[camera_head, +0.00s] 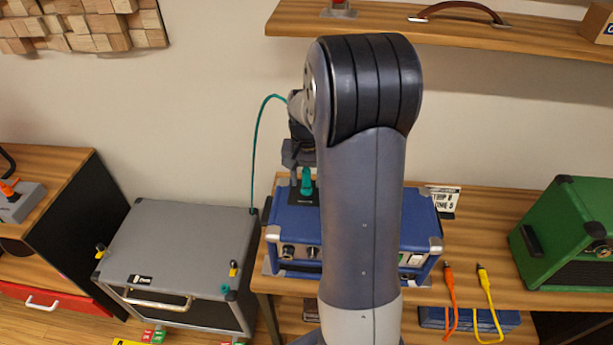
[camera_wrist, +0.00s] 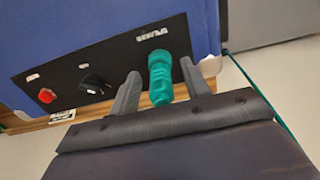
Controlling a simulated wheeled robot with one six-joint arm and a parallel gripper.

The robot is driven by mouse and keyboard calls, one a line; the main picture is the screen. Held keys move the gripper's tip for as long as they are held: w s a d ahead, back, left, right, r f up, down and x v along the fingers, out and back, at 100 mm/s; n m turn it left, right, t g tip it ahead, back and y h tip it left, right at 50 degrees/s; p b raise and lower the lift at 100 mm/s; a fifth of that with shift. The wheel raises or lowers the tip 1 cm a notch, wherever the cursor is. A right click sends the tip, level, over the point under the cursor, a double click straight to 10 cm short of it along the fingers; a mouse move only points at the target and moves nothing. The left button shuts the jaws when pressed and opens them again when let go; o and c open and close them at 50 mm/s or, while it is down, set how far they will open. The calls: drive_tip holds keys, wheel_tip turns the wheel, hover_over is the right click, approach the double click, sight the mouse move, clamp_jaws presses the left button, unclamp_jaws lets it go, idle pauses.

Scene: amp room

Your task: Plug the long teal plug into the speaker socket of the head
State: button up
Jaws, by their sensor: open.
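The blue amp head (camera_head: 424,219) stands on the wooden table. Its black panel (camera_wrist: 62,72) has a red button, a black knob and a pale label near the plug. The long teal plug (camera_wrist: 160,78) has one end at this panel, below the label; the socket is hidden behind it, and I cannot tell how deep it sits. It also shows upright on the head in the head view (camera_head: 307,182). My gripper (camera_wrist: 161,78) is open around the plug, with gaps on both sides. In the head view my arm hides part of the head.
A teal cable (camera_head: 256,140) arcs from behind my arm down towards the grey cabinet (camera_head: 180,245) at left. Orange (camera_head: 450,290) and yellow (camera_head: 487,290) cables hang at the table's front edge. A green amp (camera_head: 570,230) stands at right. A shelf (camera_head: 450,35) runs above.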

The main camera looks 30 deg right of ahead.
drive_tip(key=shift+r, duration=0.1)
wheel_tip(320, 180, up, 11)
drive_tip(key=shift+f+b, duration=0.15)
drive_tip(key=shift+b, duration=0.4)
wheel_tip(320, 180, down, 11)
drive_tip(key=shift+p, duration=0.6)
drive_tip(key=shift+r, duration=0.25)
